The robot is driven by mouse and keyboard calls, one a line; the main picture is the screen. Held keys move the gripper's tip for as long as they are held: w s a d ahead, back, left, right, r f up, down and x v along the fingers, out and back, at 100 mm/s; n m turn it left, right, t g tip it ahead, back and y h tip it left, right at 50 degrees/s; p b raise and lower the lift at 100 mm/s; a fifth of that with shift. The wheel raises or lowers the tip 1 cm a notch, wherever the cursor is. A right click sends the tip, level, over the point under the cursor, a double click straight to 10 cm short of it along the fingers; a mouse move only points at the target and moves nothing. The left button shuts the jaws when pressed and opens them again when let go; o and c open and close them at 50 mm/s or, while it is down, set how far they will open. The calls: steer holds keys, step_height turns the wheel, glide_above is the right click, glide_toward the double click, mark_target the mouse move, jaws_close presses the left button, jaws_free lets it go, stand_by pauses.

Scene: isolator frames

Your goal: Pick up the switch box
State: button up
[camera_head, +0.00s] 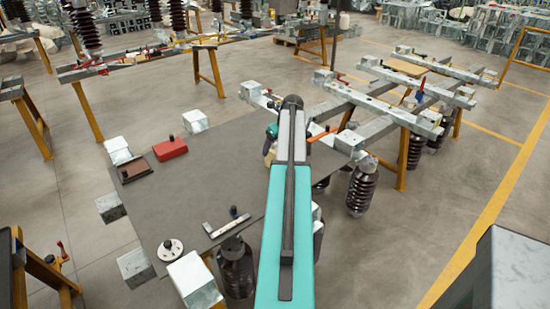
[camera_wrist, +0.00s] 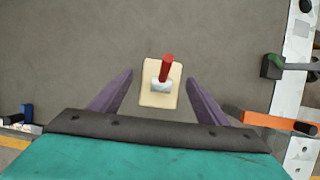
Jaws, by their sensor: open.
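In the wrist view, what looks like the switch box (camera_wrist: 161,86) is a beige plate with a pale metal block and a red lever on it. It lies on a dark grey surface (camera_wrist: 80,60). My gripper (camera_wrist: 160,77) is open, with one purple finger to the left of the plate and one to the right. Gaps show between both fingers and the plate in this view, and their height above the surface is hard to tell. In the head view my teal arm reaches over the grey table (camera_head: 200,185), and the switch box cannot be made out clearly there.
A red block (camera_head: 170,149), a brown plate (camera_head: 134,170), a metal bar (camera_head: 228,224) and a pale disc (camera_head: 170,250) lie left of my arm.

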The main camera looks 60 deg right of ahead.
steer(key=shift+f, duration=0.1)
steer(key=shift+p+x, duration=0.95)
steer(key=shift+x, duration=1.6)
steer(key=shift+s, duration=0.1)
steer(key=c, duration=1.5)
steer(key=shift+r, duration=0.2)
steer(key=shift+d+r+b, duration=0.1)
steer(key=shift+r+b, duration=0.4)
steer(key=shift+r, duration=0.35)
steer(key=shift+s+r+b, duration=0.45)
steer(key=shift+s+r, duration=0.15)
steer(key=shift+r, duration=0.1)
steer(key=s+r+b, duration=0.1)
steer(key=s+b, duration=0.2)
steer(key=s, duration=1.1)
steer(key=shift+s+r, duration=0.3)
steer(key=shift+s, duration=0.1)
